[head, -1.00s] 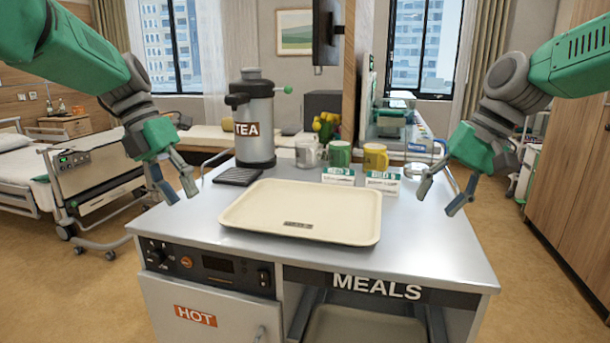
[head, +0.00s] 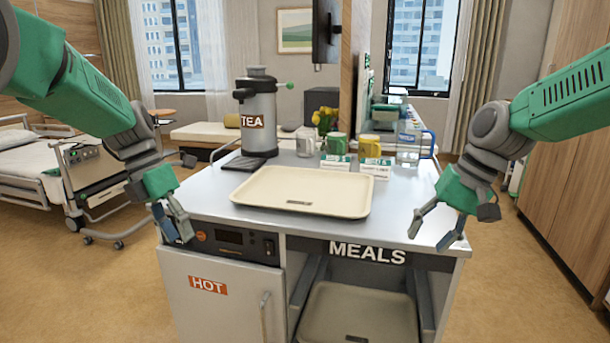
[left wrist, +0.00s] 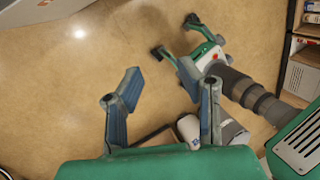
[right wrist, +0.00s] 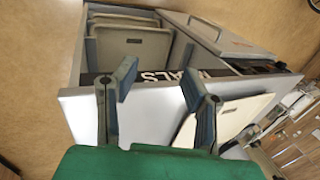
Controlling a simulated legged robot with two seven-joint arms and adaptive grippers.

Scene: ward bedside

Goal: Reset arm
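My left gripper (head: 174,224) is open and empty at the cart's left front corner in the head view. Its spread fingers (left wrist: 162,108) show in the left wrist view with nothing between them. My right gripper (head: 432,226) is open and empty beside the cart's right front edge. Its spread fingers also show in the right wrist view (right wrist: 158,105), with the cart behind them. Whether either gripper touches the cart cannot be told.
The meal cart (head: 405,222) carries a cream tray (head: 300,192), a tea urn (head: 257,115), mugs, cards and a clear pitcher (head: 408,150). A bed (head: 30,165) stands left, a wooden wardrobe (head: 565,150) right.

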